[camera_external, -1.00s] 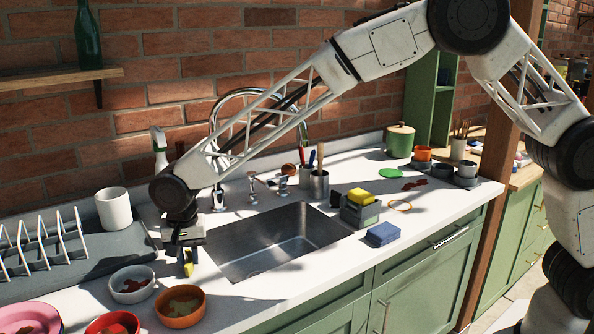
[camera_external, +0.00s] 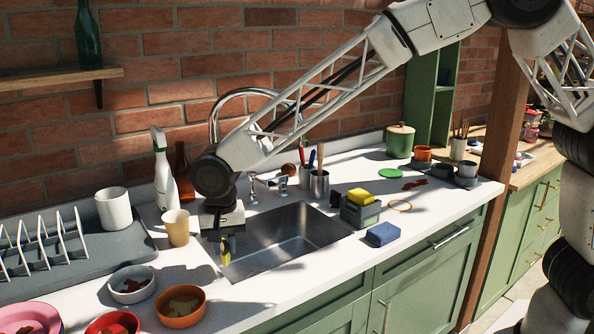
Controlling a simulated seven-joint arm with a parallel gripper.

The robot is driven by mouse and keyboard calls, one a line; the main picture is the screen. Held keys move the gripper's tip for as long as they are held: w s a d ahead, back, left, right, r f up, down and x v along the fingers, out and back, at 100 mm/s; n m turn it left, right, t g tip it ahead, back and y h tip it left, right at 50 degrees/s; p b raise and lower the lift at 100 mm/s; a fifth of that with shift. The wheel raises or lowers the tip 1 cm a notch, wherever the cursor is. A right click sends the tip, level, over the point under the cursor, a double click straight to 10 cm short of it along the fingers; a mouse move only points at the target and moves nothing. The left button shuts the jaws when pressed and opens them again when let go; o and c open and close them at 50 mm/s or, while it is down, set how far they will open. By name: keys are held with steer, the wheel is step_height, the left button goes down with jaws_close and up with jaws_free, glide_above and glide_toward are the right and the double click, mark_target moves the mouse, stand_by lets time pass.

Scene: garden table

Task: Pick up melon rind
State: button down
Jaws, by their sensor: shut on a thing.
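My gripper (camera_external: 226,240) points down at the left end of the sink and is shut on a small yellow and dark piece, which looks like the melon rind (camera_external: 226,256). The rind hangs below the fingers, in front of the left part of the sink (camera_external: 290,240). Its exact height above the sink cannot be told. The fingers partly hide its upper end.
A tan cup (camera_external: 176,228) stands close left of my gripper, with a white spray bottle (camera_external: 163,175) behind it. An orange bowl (camera_external: 181,308) and a white bowl (camera_external: 131,285) stand front left. The faucet (camera_external: 255,97) rises behind. A sponge holder (camera_external: 360,212) is right of the sink.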

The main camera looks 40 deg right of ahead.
steer(key=s+d, duration=0.4)
steer(key=d, duration=0.1)
steer(key=shift+s+r, duration=0.25)
steer(key=shift+r, duration=0.05)
